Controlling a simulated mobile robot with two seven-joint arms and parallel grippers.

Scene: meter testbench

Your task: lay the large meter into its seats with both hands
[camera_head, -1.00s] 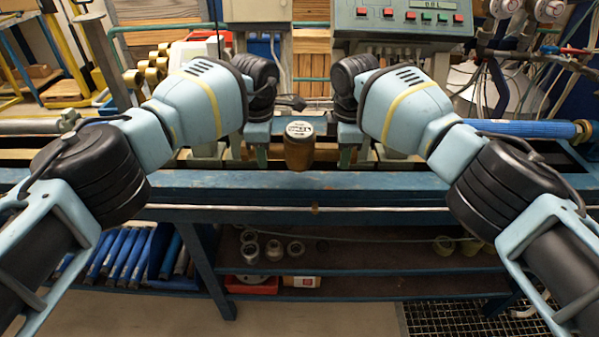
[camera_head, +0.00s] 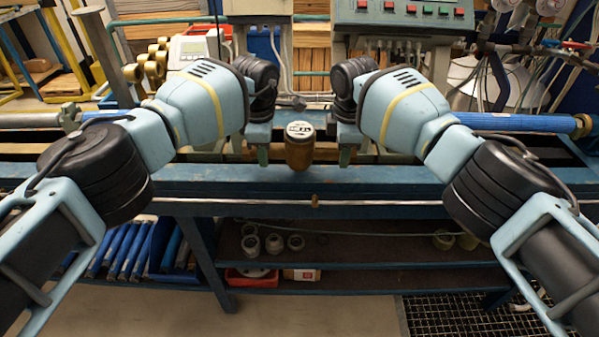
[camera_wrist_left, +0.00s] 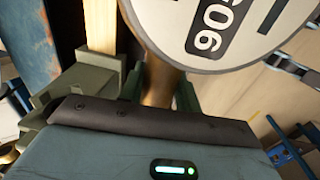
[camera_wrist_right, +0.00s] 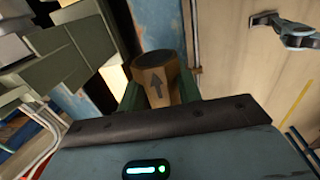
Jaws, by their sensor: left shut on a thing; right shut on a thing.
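The large meter (camera_head: 299,152) has a brass body and a round white dial that faces up. In the head view it hangs between my two grippers at the bench's front beam. My left gripper (camera_head: 262,150) is shut on its left side; in the left wrist view the dial (camera_wrist_left: 235,28) covers the top, with the brass neck (camera_wrist_left: 160,84) between the fingers. My right gripper (camera_head: 345,153) is shut on the brass end, marked with an arrow (camera_wrist_right: 157,84) in the right wrist view. Grey-green blocks (camera_wrist_left: 78,92) show near the neck; I cannot tell whether they touch it.
The blue bench beam (camera_head: 400,180) runs across below the meter. A control box (camera_head: 405,18) stands behind, with a blue roller (camera_head: 515,122) at right and brass fittings (camera_head: 157,62) at left. Shelves below hold jars (camera_head: 273,243) and a red box (camera_head: 250,278).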

